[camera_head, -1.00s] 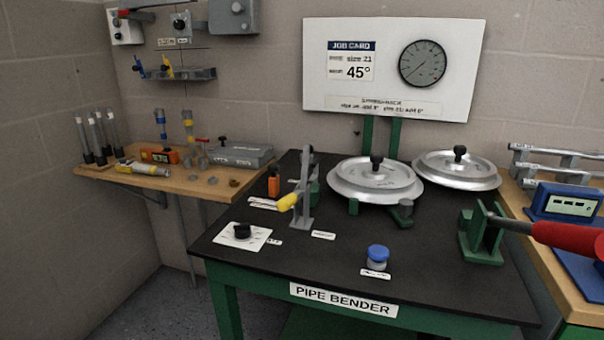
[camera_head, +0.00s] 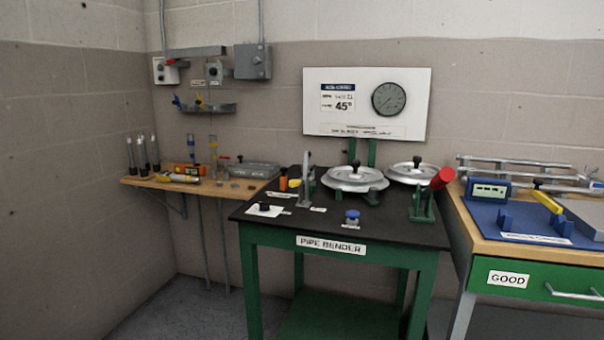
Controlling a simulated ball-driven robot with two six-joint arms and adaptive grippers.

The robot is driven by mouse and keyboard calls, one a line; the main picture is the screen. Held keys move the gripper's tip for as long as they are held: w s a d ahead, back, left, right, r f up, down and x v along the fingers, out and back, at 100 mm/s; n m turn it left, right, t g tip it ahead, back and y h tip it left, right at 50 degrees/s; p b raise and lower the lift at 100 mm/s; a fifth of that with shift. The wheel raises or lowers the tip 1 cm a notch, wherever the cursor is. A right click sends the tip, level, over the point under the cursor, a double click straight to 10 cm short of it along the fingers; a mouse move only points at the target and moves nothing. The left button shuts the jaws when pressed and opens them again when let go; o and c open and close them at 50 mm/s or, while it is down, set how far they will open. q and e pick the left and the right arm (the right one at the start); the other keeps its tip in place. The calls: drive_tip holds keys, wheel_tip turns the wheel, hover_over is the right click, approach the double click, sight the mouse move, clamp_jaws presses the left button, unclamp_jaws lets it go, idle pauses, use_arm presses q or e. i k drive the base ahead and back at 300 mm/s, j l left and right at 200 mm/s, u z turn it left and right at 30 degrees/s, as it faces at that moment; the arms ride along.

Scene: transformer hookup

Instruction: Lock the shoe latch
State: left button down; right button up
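On the black top of the pipe bender table stands a grey upright clamp (camera_head: 305,188) with a yellow-tipped handle (camera_head: 294,184). It looks like the shoe latch, but its label is too small to read. The yellow tip points left and toward me, low beside the upright post. Just behind it is a round silver die (camera_head: 354,179) with a black knob. Whether the latch is locked cannot be told at this distance. Neither of my grippers is in view.
The pipe bender table (camera_head: 285,226) also bears a black dial (camera_head: 264,207), a blue button (camera_head: 352,214), a second silver die (camera_head: 414,172) and a red-handled lever (camera_head: 442,178). A green-fronted bench (camera_head: 530,283) stands close on the right. A wooden shelf (camera_head: 225,189) is on the left. Floor shows at front left.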

sight(312, 169)
drive_tip(key=z, duration=3.3)
drive_tip(key=k+j, duration=0.35)
drive_tip(key=j, duration=0.15)
drive_tip(key=k+j, duration=0.3)
drive_tip(key=j, duration=0.25)
drive_tip(key=k+j, duration=0.35)
drive_tip(key=j, duration=0.15)
drive_tip(key=k+j, duration=0.35)
drive_tip(key=j, duration=0.15)
drive_tip(key=k+j, duration=0.35)
drive_tip(key=j, duration=0.15)
drive_tip(key=k+j, duration=0.3)
drive_tip(key=j, duration=0.25)
drive_tip(key=k+j, duration=0.35)
drive_tip(key=j, duration=0.15)
drive_tip(key=k+j, duration=0.35)
drive_tip(key=j, duration=0.15)
drive_tip(key=i+j+z, duration=0.05)
